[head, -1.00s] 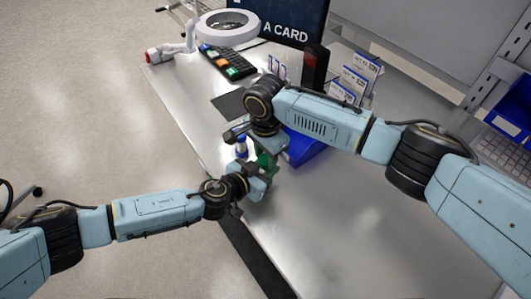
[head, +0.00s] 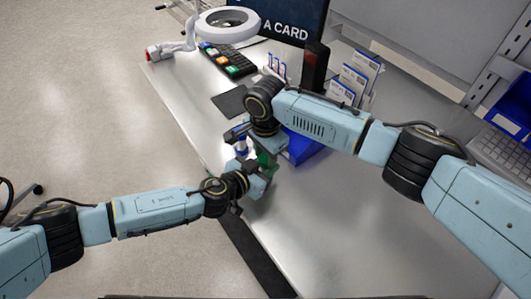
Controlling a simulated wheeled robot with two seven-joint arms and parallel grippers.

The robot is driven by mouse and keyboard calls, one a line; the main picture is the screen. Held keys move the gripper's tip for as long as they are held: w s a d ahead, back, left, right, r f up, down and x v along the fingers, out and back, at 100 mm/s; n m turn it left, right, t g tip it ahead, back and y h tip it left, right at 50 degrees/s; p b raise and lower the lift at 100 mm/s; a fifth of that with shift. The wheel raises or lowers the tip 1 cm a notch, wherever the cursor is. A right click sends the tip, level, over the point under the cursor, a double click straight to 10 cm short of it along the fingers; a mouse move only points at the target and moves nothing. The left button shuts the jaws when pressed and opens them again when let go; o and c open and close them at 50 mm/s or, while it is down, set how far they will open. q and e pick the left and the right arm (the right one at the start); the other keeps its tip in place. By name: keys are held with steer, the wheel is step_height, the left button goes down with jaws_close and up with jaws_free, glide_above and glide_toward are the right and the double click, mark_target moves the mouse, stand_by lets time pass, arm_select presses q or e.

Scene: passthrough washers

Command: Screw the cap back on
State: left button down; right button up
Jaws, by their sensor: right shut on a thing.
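A small green object (head: 265,160) shows between my two grippers, above the table's left edge. It is mostly covered, and I cannot tell whether it is the bottle or its cap. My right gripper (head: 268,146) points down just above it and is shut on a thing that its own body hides. My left gripper (head: 262,178) reaches in from the lower left, close against the green object. Its fingers are too small and covered to tell if they are shut. A small blue and white item (head: 241,147) stands just left of my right gripper.
The grey table (head: 345,220) is clear at the front right. A blue bin (head: 305,148) sits just behind my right gripper. A dark mat (head: 231,101), a ring lamp (head: 229,24), a tray of coloured pieces (head: 229,62) and card holders (head: 355,80) stand farther back.

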steer(key=shift+s+d+f, duration=0.1)
steer(key=shift+s+f, duration=0.15)
steer(key=shift+f, duration=0.05)
steer(key=shift+s+r+h, duration=0.1)
steer(key=shift+r+h, duration=0.2)
steer(key=shift+r, duration=0.05)
steer(key=shift+w+r, duration=0.25)
steer(key=shift+r, duration=0.05)
stand_by(0.4)
steer(key=shift+f, duration=0.65)
steer(key=shift+s+f, duration=0.1)
steer(key=shift+f, duration=0.2)
steer(key=shift+c, duration=0.4)
steer(key=shift+d, duration=0.1)
steer(key=shift+r, duration=0.35)
